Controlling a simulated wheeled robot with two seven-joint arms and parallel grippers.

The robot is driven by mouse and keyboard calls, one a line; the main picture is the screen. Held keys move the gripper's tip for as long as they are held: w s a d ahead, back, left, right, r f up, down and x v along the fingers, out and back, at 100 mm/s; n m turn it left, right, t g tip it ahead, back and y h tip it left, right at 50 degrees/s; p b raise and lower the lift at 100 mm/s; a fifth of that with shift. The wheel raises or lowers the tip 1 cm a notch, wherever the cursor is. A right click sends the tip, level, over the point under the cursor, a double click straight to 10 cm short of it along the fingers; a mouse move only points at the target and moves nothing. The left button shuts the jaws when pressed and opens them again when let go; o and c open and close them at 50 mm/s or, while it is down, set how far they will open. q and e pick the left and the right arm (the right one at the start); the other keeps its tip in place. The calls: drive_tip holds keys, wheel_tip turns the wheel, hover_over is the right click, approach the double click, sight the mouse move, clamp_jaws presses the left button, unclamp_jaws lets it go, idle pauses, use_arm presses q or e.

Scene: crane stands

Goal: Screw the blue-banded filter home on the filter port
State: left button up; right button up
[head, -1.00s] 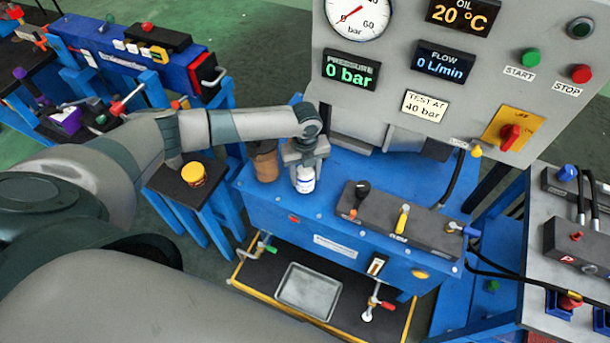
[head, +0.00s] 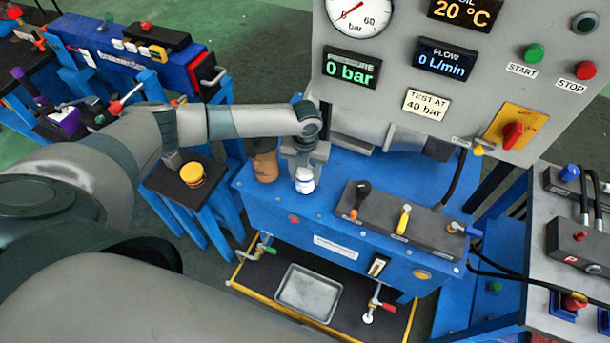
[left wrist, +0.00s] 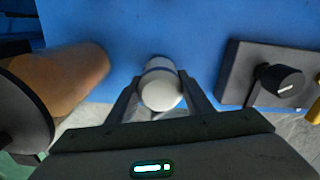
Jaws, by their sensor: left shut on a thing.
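The blue-banded filter (head: 305,184) is a white canister at the blue stand's top left. Its blue band shows as a thin strip in the head view. My left gripper (head: 303,168) is over it from above and shut on it. In the left wrist view the filter (left wrist: 161,90) sits upright between the two fingers (left wrist: 160,97), its pale round end toward the camera. The filter port is hidden under the filter and gripper, so I cannot tell how the threads sit. My right gripper is not in view.
A brown cylinder (head: 265,166) stands close left of the filter. A dark valve block (head: 384,226) with levers lies to the right. The grey gauge panel (head: 385,95) rises behind, its display reading 0 bar. A small table (head: 170,187) with a yellow cap is at left.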

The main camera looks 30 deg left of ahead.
use_arm(q)
drive_tip(key=shift+m, duration=0.3)
drive_tip(key=m+b, duration=0.1)
drive_tip(key=m, duration=0.1)
drive_tip(key=shift+m, duration=1.3)
drive_tip(key=shift+m, duration=0.3)
drive_tip(key=shift+m+b, duration=0.45)
drive_tip(key=shift+m, duration=0.35)
drive_tip(key=m, duration=0.3)
drive_tip(key=shift+b, duration=0.3)
